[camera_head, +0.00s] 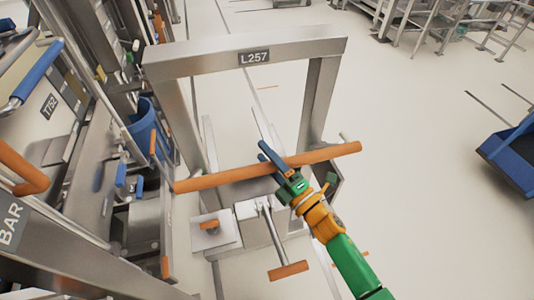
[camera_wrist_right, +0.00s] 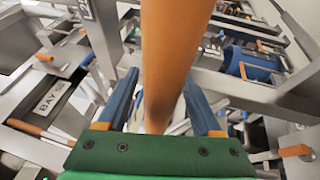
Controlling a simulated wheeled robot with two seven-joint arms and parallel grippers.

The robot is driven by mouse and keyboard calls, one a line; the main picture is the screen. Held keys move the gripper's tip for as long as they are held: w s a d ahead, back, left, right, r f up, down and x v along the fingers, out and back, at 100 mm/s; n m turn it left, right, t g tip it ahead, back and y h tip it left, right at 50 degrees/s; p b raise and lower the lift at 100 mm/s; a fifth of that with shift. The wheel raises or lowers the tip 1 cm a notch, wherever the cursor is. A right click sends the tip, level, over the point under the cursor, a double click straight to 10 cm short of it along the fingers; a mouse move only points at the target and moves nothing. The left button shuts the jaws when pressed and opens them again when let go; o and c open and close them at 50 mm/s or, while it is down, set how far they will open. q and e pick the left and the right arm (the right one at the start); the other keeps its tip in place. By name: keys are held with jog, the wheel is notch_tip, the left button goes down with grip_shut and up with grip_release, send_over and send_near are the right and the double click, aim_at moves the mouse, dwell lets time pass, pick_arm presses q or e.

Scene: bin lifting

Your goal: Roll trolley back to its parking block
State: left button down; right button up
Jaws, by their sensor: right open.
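A grey metal frame labelled L257 (camera_head: 190,62), which looks like the trolley, stands upright in the middle of the head view. A long orange handlebar (camera_head: 222,178) runs across its near side. My right gripper (camera_head: 272,160) is at the bar, right of its middle. In the right wrist view the bar (camera_wrist_right: 172,45) passes between the two blue fingers, with a finger on each side. The fingers are open and not closed on it. My left gripper is not in view. I cannot tell which thing is the parking block.
A lever with an orange grip (camera_head: 288,270) sticks out at the frame's base. Metal equipment with a blue bin (camera_head: 142,125) crowds the left side. A blue-sided cart (camera_head: 512,155) stands at the right edge. Pale floor (camera_head: 420,110) is clear between the frame and that cart.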

jog(key=shift+s+d+r, duration=0.1)
jog(key=shift+s+d, duration=0.1)
jog(key=shift+s, duration=0.05)
jog(key=shift+c, duration=0.3)
jog(key=shift+w+a, duration=0.15)
jog(key=shift+w, duration=0.05)
grip_shut()
dwell(0.7)
